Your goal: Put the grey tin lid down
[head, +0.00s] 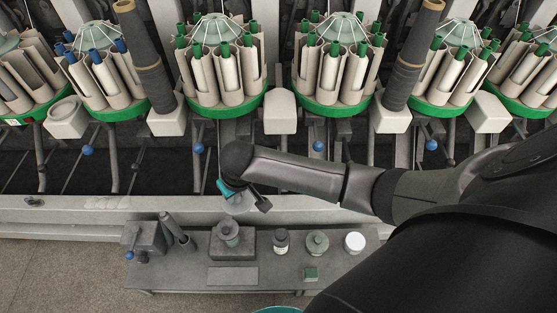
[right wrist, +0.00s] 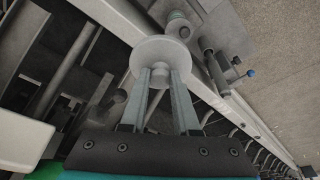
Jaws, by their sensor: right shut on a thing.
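My right gripper (head: 236,192) reaches in from the right in the head view, above the machine's pale front rail. In the right wrist view its two fingers (right wrist: 160,74) are shut on the grey tin lid (right wrist: 160,52), a round pale grey disc held by a raised middle part. The lid (head: 240,204) is partly hidden behind the gripper in the head view and is held in the air, apart from the bench. My left gripper is not in view.
A post stands at left. Cone magazines (head: 225,103) line the back.

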